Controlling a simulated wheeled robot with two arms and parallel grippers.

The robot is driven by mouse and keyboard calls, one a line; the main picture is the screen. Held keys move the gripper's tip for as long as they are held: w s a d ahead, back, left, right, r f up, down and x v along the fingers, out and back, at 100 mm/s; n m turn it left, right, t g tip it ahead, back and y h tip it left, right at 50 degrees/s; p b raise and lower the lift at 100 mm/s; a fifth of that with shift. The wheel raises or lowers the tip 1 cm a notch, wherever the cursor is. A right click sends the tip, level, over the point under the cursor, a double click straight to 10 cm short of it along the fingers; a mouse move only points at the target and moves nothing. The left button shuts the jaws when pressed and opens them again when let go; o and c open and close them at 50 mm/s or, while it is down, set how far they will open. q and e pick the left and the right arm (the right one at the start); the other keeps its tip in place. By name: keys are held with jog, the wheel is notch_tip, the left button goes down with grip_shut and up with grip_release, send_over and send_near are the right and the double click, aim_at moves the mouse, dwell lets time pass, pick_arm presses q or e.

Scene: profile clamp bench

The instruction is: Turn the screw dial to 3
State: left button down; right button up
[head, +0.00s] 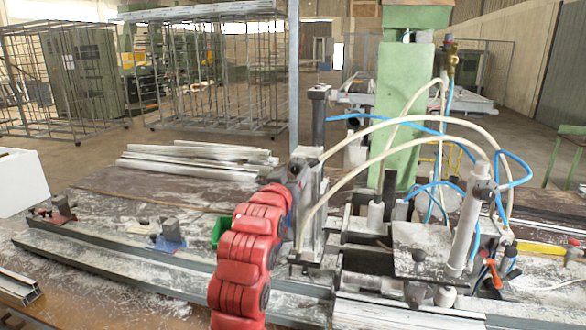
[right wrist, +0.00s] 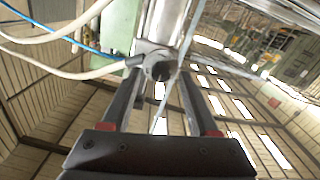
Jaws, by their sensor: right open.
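My right gripper (head: 297,172) is at the end of the red arm in the head view, at the upper left side of an upright metal clamp block (head: 311,225). In the right wrist view my right gripper (right wrist: 162,82) has its two dark fingers apart. A round grey end piece with a dark centre (right wrist: 158,68) shows between and just beyond the fingertips. I cannot tell whether the fingers touch it, or whether it is the screw dial. No numbers or pointer can be read in either view. My left gripper is not in view.
Pale hoses (head: 398,120) and blue hoses (head: 436,187) arch over the clamp bench. A light cylinder (head: 466,225) stands tilted at the right. A green column (head: 402,110) rises behind. Long metal profiles (head: 150,270) lie at the left, with a small blue clamp (head: 168,241) among them.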

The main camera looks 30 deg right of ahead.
jog(key=shift+w+d, duration=0.2)
grip_shut()
dwell(0.3)
jog(key=shift+f, duration=0.1)
jog(key=shift+f+m+b, duration=0.15)
jog(key=shift+m+b, duration=0.15)
jog(key=shift+b, duration=0.4)
jog(key=m+b, duration=0.7)
jog(key=b, duration=0.5)
jog(key=shift+f+m, duration=0.15)
jog(key=shift+m, duration=0.25)
jog(key=shift+r+m+b, duration=0.2)
jog(key=shift+m+b, duration=1.15)
jog(key=shift+m, duration=0.45)
